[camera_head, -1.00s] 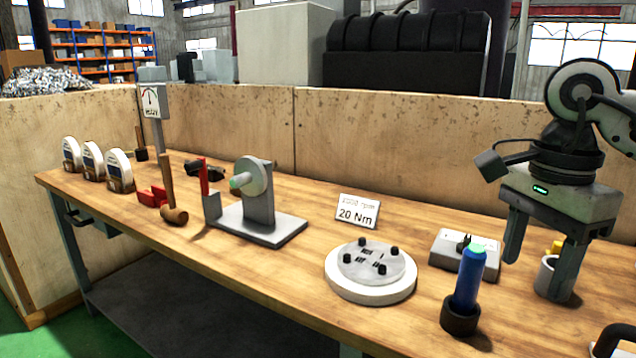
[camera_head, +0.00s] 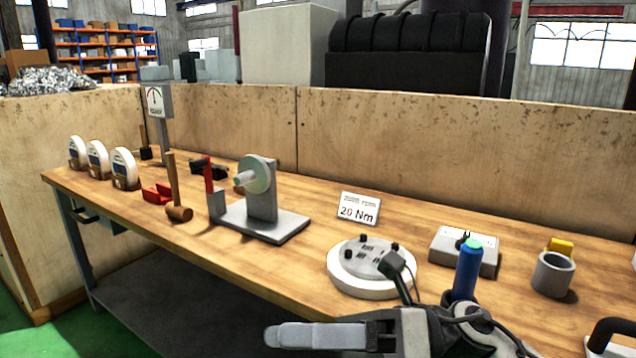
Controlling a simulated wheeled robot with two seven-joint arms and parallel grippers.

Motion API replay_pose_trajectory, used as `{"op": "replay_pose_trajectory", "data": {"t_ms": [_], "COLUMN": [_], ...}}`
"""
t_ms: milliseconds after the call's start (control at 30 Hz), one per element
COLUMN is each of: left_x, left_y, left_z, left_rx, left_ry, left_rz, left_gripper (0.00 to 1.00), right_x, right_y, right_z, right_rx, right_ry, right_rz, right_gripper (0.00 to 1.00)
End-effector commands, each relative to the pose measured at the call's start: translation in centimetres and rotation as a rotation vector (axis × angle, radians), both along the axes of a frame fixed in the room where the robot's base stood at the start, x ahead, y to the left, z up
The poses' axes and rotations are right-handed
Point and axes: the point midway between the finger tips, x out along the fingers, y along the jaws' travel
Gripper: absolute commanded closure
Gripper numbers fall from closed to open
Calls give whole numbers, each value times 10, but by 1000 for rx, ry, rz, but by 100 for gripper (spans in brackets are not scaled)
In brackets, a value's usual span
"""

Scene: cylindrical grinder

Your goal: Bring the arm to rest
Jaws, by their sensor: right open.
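My right gripper (camera_head: 300,336) is at the bottom of the head view, in front of the bench's near edge. It lies sideways with a grey finger pointing left. It is open, and nothing shows between its fingers; the second finger is hidden or out of frame. My right forearm and wrist come in from the bottom right, and a small camera on a stalk sticks up in front of the round white fixture (camera_head: 345,281). My left gripper is not in view.
Open space lies before the bench at left.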

Motion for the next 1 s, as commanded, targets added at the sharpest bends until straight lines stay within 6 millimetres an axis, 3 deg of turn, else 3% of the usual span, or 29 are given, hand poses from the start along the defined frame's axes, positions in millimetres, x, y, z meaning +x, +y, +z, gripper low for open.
{"op": "replay_pose_trajectory", "data": {"t_ms": [67, 167, 267, 367, 500, 633, 800, 1000], "left_x": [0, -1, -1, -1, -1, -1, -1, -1], "left_y": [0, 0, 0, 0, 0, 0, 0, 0], "left_z": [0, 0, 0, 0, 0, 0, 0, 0], "left_rx": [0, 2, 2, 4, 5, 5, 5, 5], "left_ry": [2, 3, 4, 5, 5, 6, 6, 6], "left_rz": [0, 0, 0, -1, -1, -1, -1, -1], "left_gripper": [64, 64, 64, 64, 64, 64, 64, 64], "right_x": [15, 43, 66, 71, 43, 0, -39, -47], "right_y": [-3, -22, -50, -83, -120, -140, -152, -153], "right_z": [0, -17, -59, -125, -217, -279, -317, -323], "right_rx": [163, 342, 505, 656, 826, 935, 1011, 1024], "right_ry": [305, 691, 1091, 1498, 1976, 2290, 2502, 2541], "right_rz": [-104, -243, -383, -531, -712, -838, -931, -948], "right_gripper": [45, 45, 45, 45, 45, 45, 45, 45]}}
